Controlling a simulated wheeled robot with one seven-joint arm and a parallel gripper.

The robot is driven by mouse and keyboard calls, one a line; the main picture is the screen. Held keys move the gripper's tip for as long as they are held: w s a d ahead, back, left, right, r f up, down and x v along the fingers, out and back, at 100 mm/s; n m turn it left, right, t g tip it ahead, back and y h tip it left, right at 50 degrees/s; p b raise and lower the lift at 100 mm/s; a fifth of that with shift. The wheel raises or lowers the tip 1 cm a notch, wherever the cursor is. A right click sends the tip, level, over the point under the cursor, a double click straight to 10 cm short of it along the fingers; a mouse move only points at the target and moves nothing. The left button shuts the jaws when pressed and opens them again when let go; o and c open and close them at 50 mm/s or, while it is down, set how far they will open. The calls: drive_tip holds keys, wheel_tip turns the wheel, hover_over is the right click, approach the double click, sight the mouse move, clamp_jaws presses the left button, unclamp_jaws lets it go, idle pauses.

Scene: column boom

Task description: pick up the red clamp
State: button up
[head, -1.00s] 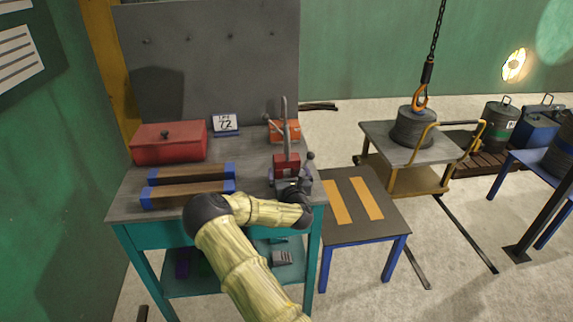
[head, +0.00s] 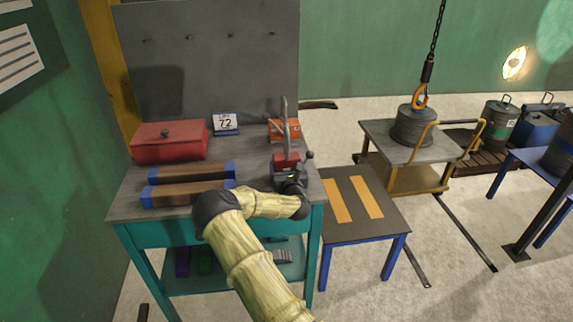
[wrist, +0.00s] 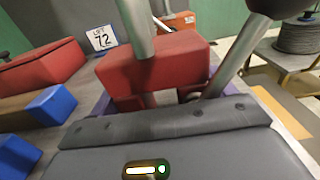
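The red clamp (head: 287,163) stands near the right end of the workbench, with grey metal bars rising from it. In the wrist view its red body (wrist: 155,66) fills the upper middle, close in front of my gripper. My gripper (head: 290,178) is at the near side of the clamp in the head view and overlaps its lower part. In the wrist view my dark grey gripper body spans the bottom. Purple parts show on both sides below the red body; I cannot tell what they belong to. The fingertips are not clearly visible, so their grip is unclear.
A red box (head: 170,142), a card reading 72 (head: 226,124) and an orange object (head: 284,130) stand at the bench's back. Two blue-ended wooden bars (head: 187,172) lie left of the clamp. A low table (head: 352,222) stands to the right. A hook (head: 421,98) hangs over a cart.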

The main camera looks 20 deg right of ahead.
sight(287, 141)
drive_tip(key=c, duration=1.1)
drive_tip(key=shift+r, duration=0.2)
drive_tip(key=shift+c, duration=0.9)
drive_tip(key=shift+r, duration=0.1)
wheel_tip(287, 141, up, 10)
drive_tip(key=shift+f, duration=0.1)
